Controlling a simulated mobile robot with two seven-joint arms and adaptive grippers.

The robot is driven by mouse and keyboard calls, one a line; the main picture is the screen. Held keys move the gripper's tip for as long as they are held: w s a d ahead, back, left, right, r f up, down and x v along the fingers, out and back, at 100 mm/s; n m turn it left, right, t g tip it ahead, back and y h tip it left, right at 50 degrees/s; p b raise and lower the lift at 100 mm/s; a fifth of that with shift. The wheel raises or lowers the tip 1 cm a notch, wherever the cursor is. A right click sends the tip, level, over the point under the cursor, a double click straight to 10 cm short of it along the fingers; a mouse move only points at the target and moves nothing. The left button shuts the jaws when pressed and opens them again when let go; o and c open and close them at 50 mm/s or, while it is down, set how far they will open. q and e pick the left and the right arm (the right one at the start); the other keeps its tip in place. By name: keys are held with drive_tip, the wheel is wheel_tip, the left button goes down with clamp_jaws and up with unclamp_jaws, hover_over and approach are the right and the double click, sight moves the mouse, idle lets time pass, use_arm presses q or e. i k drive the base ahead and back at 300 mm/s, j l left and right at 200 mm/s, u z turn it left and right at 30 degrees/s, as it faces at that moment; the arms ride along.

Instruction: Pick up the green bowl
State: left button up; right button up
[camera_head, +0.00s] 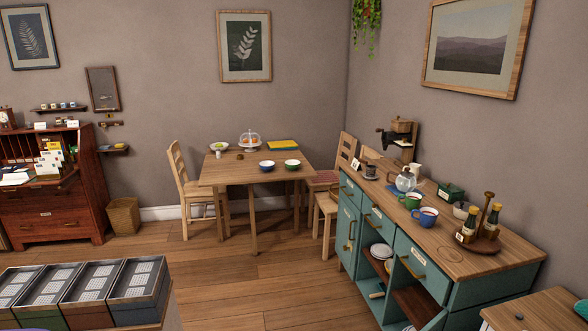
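A green bowl (292,165) with a pale inside stands upright on the wooden dining table (235,174), near its front right part. A dark blue bowl (267,167) stands just to its left, a small gap apart. Neither of my grippers shows in the head view. The table is across the room, with open floor before it.
A glass-domed stand (249,139), a pale plate (219,146) and a yellow item (283,144) are also on the table. Chairs (181,181) flank it. A teal cabinet (375,215) stands right, boxes (90,290) front left. Wooden floor (240,270) lies clear between.

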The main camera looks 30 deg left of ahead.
sight(293, 166)
drive_tip(key=i+j+u, duration=0.7)
drive_tip(key=i, duration=0.2)
drive_tip(key=i+j+u, duration=0.2)
drive_tip(key=i+u, duration=0.15)
drive_tip(key=i, duration=0.15)
drive_tip(key=i+u, duration=0.3)
drive_tip(key=i, duration=0.2)
drive_tip(key=i+j+z, duration=0.2)
drive_tip(key=i, duration=0.3)
drive_tip(key=i+z, duration=0.2)
drive_tip(key=i, duration=0.3)
drive_tip(key=i+j+z, duration=0.2)
drive_tip(key=i, duration=0.25)
drive_tip(key=i+j+z, duration=0.2)
drive_tip(key=z, duration=0.15)
drive_tip(key=i+j+z, duration=0.5)
drive_tip(key=z, duration=0.25)
drive_tip(key=j, duration=0.1)
